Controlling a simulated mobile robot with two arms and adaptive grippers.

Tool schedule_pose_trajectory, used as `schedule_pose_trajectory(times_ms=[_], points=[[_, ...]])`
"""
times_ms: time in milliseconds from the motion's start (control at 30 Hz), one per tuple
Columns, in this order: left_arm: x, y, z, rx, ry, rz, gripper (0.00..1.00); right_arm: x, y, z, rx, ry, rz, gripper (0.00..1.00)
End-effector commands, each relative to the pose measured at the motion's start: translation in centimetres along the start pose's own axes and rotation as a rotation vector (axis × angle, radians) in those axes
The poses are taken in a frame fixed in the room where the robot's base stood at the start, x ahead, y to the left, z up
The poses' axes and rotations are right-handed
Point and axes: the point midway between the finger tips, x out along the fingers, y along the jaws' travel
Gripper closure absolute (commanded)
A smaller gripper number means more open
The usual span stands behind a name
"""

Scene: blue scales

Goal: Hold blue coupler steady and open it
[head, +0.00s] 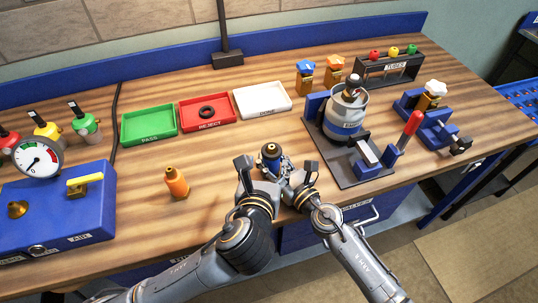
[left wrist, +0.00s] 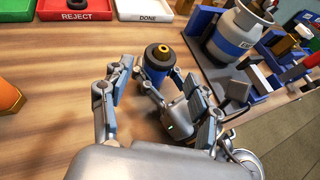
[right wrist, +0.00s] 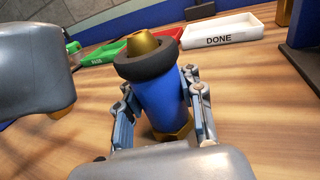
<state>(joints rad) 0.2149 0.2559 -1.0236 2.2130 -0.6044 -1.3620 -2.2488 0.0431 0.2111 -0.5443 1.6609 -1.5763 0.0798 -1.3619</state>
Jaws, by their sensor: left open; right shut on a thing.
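The blue coupler (head: 270,156) stands upright near the table's front edge, with a black ring and a brass tip on top. In the right wrist view its blue body (right wrist: 160,103) sits between the fingers of my right gripper (right wrist: 162,110), which is shut on it. My left gripper (head: 262,177) is open just left of the coupler. In the left wrist view the coupler (left wrist: 157,62) shows beyond the left fingers (left wrist: 158,95), and they do not appear to grip it. The coupler's lower part is partly hidden by the grippers in the head view.
An orange bottle-like piece (head: 176,183) stands to the left. Green PASS (head: 148,136), red REJECT (head: 206,124) and white DONE (head: 262,112) trays lie behind; REJECT holds a black ring. A grey cylinder on a dark stand (head: 362,180) is at right, a blue gauge box (head: 95,215) at left.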

Motion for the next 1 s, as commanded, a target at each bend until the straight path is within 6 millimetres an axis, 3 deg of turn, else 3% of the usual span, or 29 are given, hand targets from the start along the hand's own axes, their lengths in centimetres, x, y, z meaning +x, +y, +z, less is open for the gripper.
schedule_pose_trajectory(times_ms=[100, 300, 733, 1000], points=[[2.3, 0.0, 0.0, 0.0, 0.0, 0.002, 0.39, 0.0, 0.0, -0.2, 0.0, 0.003, 0.0, 1.0], [4.9, 0.0, 0.1, -0.001, -0.001, 0.0, 0.39, 0.0, 0.0, -0.2, 0.0, 0.003, 0.0, 1.0], [5.8, 0.0, 0.1, -0.002, -0.001, -0.001, 0.39, 0.0, 0.0, -0.2, 0.0, 0.003, -0.001, 1.0], [5.8, 0.0, 0.1, -0.002, -0.002, 0.0, 0.92, 0.0, 0.0, -0.1, 0.0, 0.003, -0.001, 1.0]])
